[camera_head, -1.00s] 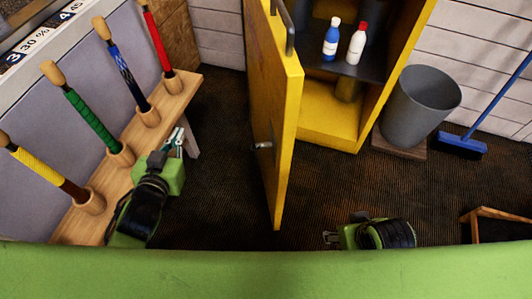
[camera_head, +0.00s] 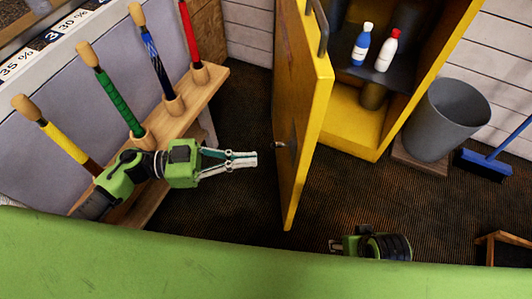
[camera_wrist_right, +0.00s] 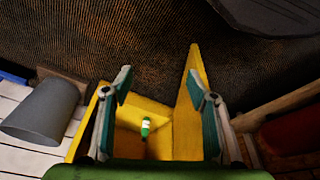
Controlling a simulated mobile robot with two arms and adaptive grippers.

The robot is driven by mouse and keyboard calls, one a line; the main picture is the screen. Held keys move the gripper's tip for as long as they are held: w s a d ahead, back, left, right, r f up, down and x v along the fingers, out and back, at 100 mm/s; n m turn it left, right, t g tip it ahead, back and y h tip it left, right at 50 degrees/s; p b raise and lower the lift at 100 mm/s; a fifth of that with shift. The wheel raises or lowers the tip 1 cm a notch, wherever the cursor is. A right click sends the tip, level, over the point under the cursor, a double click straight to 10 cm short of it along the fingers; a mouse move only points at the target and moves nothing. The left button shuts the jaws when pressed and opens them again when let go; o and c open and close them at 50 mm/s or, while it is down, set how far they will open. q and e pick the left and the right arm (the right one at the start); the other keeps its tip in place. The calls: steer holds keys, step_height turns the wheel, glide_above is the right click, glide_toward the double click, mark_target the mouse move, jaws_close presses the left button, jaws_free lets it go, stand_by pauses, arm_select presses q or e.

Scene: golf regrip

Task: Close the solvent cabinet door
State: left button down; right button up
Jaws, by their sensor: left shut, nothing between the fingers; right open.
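The yellow solvent cabinet (camera_head: 358,124) stands open at the upper middle of the head view. Its yellow door (camera_head: 305,125) is swung out toward me, with a dark bar handle near its top. My left gripper (camera_head: 256,159) is shut and empty, its fingertips to the left of the door's outer face and a little apart from it. My right gripper (camera_head: 334,245) is low in the head view, to the right of the door. In the right wrist view the right gripper (camera_wrist_right: 160,88) is open and empty, with the cabinet (camera_wrist_right: 126,112) and door (camera_wrist_right: 188,125) beyond its fingers.
A blue bottle (camera_head: 361,48) and a white bottle with a red cap (camera_head: 386,54) stand on the cabinet shelf. A grey bin (camera_head: 445,120) and a blue broom (camera_head: 486,167) are to the right. A wooden rack (camera_head: 190,105) with several golf grips is at left.

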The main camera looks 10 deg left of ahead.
mark_target(299, 156)
arm_select(q)
steer(key=d, duration=0.2)
steer(key=w+d, duration=0.1)
steer(key=d, duration=0.5)
steer(key=shift+w+d+b, duration=0.1)
steer(key=shift+w+b, duration=0.2)
steer(key=shift+b, duration=0.05)
steer(key=shift+w+d, duration=0.1)
steer(key=shift+d, duration=0.25)
arm_select(e)
steer(key=v, duration=0.2)
steer(key=shift+w+d+r, duration=0.1)
steer(key=shift+w+r, duration=0.05)
steer(key=shift+r, duration=0.25)
arm_select(q)
steer(key=shift+d+r, duration=0.1)
